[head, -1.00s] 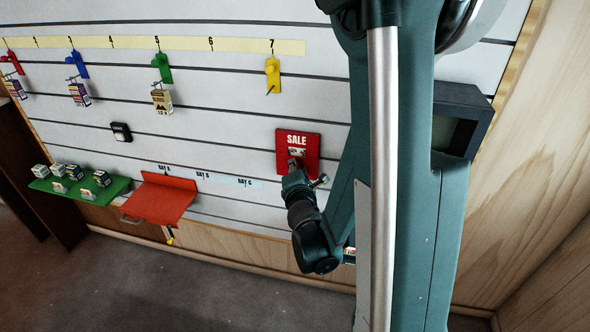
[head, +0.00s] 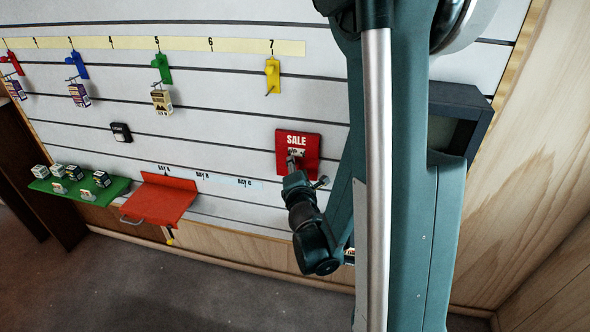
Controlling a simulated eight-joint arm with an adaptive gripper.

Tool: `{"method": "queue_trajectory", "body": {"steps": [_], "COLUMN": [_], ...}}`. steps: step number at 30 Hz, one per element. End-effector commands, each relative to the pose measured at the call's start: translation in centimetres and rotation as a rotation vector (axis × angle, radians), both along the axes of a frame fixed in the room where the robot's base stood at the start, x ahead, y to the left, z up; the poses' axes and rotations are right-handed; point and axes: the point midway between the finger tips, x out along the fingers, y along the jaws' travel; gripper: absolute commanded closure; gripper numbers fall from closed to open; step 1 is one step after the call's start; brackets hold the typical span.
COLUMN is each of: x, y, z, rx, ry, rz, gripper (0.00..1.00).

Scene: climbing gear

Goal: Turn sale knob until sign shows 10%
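The red SALE sign (head: 284,138) hangs on the slatted wall in the head view, right of centre. A small pale window shows under its lettering, but its number is partly covered and too small to read. My gripper (head: 292,160) is at the lower middle of the sign, in front of where a knob could be. The knob itself is hidden behind my gripper. The fingers are too small and too covered by the wrist to tell whether they are open or shut.
A red shelf (head: 158,203) and a green shelf (head: 120,186) with several small boxes stick out at the lower left. Coloured hooks, including a yellow one (head: 272,75), hang above. A dark open box (head: 462,100) is on the wall at right, partly behind my arm.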

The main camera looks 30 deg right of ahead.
Motion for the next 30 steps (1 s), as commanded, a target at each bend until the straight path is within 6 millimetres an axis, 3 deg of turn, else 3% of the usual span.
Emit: {"method": "queue_trajectory", "body": {"steps": [11,21,30], "x": [0.0,0.0,0.1], "y": [0.0,0.0,0.2], "z": [0.7,2.7,4.8], "rx": [0.0,0.0,-0.001], "ry": [0.0,-0.001,-0.004], "rz": [0.0,0.001,0.005], "gripper": [0.65,0.65,0.45]}}
